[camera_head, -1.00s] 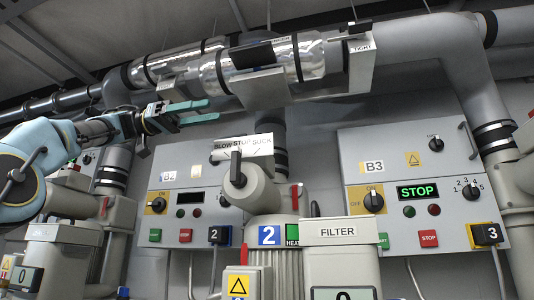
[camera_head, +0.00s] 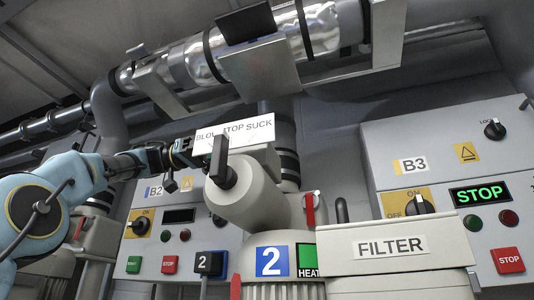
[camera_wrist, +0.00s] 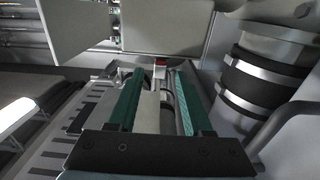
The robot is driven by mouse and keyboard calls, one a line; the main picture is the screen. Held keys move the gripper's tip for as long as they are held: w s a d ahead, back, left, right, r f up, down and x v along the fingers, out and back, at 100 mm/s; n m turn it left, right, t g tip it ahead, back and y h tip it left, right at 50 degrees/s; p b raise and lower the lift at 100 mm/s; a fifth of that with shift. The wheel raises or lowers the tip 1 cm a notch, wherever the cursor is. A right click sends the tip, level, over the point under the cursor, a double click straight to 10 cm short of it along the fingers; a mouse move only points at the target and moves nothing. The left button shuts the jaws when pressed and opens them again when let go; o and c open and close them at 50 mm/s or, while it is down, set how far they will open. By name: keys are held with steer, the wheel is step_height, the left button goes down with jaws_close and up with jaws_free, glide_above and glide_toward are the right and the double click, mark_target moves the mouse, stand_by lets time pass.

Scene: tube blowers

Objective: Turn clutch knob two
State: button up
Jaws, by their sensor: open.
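The clutch knob of unit two (camera_head: 221,160) is a dark upright handle on the pale rounded blower housing (camera_head: 252,200) marked with a blue 2. Its BLOW, STOP, SUCK plate (camera_head: 252,131) stands just behind it, and the handle overlaps the plate near STOP. My gripper comes in from the left at the knob's height, close to the plate's left edge; its fingertips are hidden in the head view. In the wrist view my gripper (camera_wrist: 157,78) has two green fingers apart, with a pale surface and a small red part (camera_wrist: 160,66) beyond. I cannot tell whether it touches the knob.
Panel B2 (camera_head: 150,225) is behind my arm, and panel B3 (camera_head: 450,160) is at right. A FILTER box (camera_head: 395,270) stands in front at right. A metal pipe (camera_head: 200,62) crosses above. A banded pipe (camera_wrist: 260,80) is at right in the wrist view.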

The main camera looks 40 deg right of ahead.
steer(key=p+x, duration=0.1)
steer(key=x, duration=0.6)
steer(key=shift+s+d+r, duration=0.1)
steer(key=shift+r, duration=0.05)
steer(key=shift+s+d, duration=0.3)
steer(key=shift+s, duration=0.2)
steer(key=shift+c, duration=0.3)
jaws_close()
